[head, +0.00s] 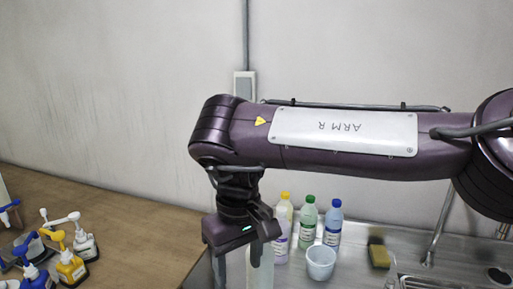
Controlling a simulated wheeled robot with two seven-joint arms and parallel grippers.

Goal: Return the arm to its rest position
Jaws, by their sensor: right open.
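My right arm comes in from the right, marked "ARM R", and spans the picture at mid height. My right gripper (238,268) hangs down from its wrist over the left end of the metal counter, with its fingers apart. A pale, whitish container (262,272) shows beside the right finger; the gripper partly covers it, and I cannot tell whether they touch. My left gripper is not in view.
Behind the gripper stand a yellow-capped bottle (282,236), a green-capped bottle (307,222), a blue-capped bottle (333,224) and a white cup (320,262). A sponge (379,256) is further right. Several pump bottles (72,266) stand on the wooden table (130,235) at left.

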